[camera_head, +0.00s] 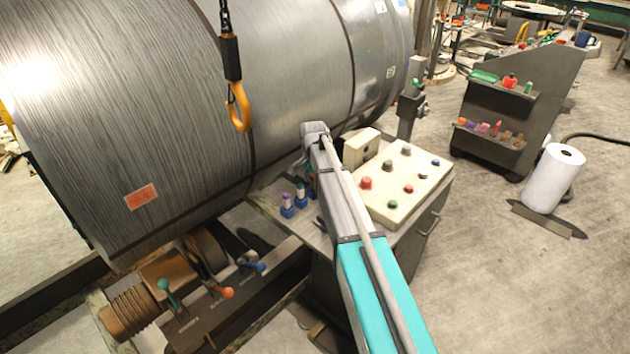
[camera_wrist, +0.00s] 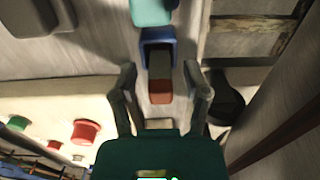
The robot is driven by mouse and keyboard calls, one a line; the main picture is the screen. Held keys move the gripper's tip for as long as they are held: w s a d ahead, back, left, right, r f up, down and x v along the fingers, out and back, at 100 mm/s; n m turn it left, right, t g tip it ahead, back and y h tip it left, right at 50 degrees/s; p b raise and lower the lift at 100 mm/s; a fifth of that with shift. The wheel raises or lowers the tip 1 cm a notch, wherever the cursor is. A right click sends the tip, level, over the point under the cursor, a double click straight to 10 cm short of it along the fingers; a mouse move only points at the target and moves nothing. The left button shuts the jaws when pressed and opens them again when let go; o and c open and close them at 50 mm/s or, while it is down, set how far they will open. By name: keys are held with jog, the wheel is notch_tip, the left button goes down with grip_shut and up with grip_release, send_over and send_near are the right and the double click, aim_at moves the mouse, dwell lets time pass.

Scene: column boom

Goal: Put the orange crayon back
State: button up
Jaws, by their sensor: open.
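My gripper (camera_wrist: 162,98) is open, its two fingers apart on either side of a small orange-red piece (camera_wrist: 160,91). This piece may be the orange crayon; only a short block of it shows, and I cannot tell whether it stands or lies. Just beyond it is a blue holder (camera_wrist: 146,50), with a teal thing (camera_wrist: 152,11) past that. In the head view, blue holders (camera_head: 287,211) with a purple-topped and a teal-topped crayon (camera_head: 300,190) stand on the cabinet top left of my arm. My arm hides the fingertips there, and I see no orange crayon.
A cream control panel (camera_head: 420,180) with several coloured knobs lies right of my arm. A large metal drum (camera_head: 110,110) and a yellow hook (camera_head: 240,108) are on the left. A shelf cart (camera_head: 500,120) and a white roll (camera_head: 553,180) stand farther right.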

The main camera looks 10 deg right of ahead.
jog(key=shift+r, duration=0.1)
notch_tip(320, 180, up, 12)
jog(key=p, duration=1.2)
dwell(0.8)
jog(key=shift+s, duration=0.15)
jog(key=s+d+n, duration=0.1)
jog(key=s+n, duration=0.9)
jog(key=s, duration=1.9)
jog(key=shift+n, duration=0.4)
jog(key=shift+w, duration=0.1)
